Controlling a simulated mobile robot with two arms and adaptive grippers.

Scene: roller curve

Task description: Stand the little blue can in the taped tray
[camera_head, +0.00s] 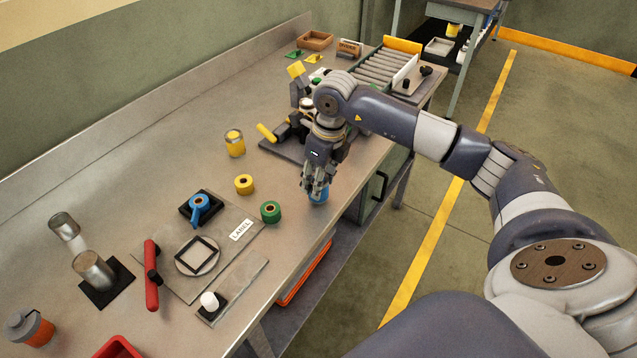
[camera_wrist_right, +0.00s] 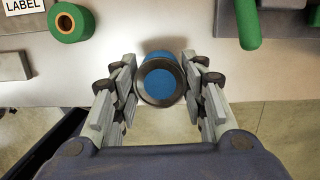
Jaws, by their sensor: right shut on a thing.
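The little blue can (camera_head: 319,197) is at the front edge of the bench, below my right gripper (camera_head: 316,184). In the right wrist view the blue can (camera_wrist_right: 159,82) shows its round blue end with a dark rim, between the two fingers of the right gripper (camera_wrist_right: 160,88), which is shut on it. I cannot tell whether the can touches the bench. No tray shows clear tape; a brown open tray (camera_head: 315,40) lies at the far end of the bench. My left gripper is not in view.
A green tape roll (camera_head: 270,211), yellow roll (camera_head: 244,184) and yellow can (camera_head: 234,143) stand left of the gripper. A label plate (camera_head: 242,230) and red-handled tool (camera_head: 151,275) lie nearer. A roller conveyor (camera_head: 383,67) is beyond my arm.

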